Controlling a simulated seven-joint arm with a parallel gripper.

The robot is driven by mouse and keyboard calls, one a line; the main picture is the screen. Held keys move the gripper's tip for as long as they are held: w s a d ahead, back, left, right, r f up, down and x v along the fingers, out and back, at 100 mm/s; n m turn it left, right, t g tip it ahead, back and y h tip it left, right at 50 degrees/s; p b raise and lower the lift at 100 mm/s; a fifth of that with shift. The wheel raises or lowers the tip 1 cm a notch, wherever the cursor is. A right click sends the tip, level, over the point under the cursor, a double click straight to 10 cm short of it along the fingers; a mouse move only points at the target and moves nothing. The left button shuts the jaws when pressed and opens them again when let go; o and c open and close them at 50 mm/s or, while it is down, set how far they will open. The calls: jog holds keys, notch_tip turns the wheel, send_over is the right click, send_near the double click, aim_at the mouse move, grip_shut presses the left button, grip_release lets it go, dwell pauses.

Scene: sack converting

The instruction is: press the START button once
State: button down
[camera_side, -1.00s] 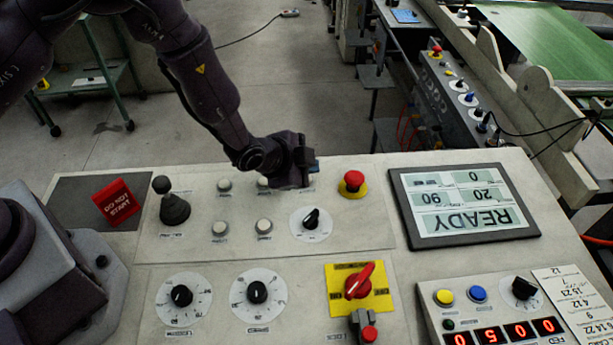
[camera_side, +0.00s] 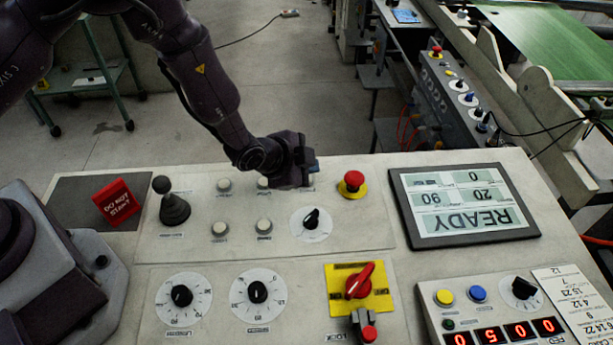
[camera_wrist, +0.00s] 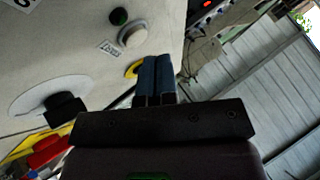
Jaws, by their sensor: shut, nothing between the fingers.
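My gripper (camera_side: 312,166) is over the far edge of the control panel (camera_side: 180,248), left of the red emergency stop. In the wrist view its two blue fingers (camera_wrist: 157,80) are together with nothing between them. A pale round button (camera_wrist: 133,34) with a small label and a dark green button or lamp (camera_wrist: 119,16) show beyond the fingertips. The labels are too small to read, so I cannot tell which button is START. The gripper hides part of the panel in the side view. I cannot tell whether the fingertips touch anything.
A red emergency stop (camera_side: 352,184) on a yellow ring stands right of my gripper. A black selector knob (camera_side: 312,218) is nearer the camera. A lever (camera_side: 173,203) and a red "DO NOT START" sign (camera_side: 118,203) stand at left. The display (camera_side: 465,207) reads READY.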

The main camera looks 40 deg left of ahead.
jog(key=shift+f, duration=0.1)
dwell(0.7)
jog(key=shift+f, duration=0.3)
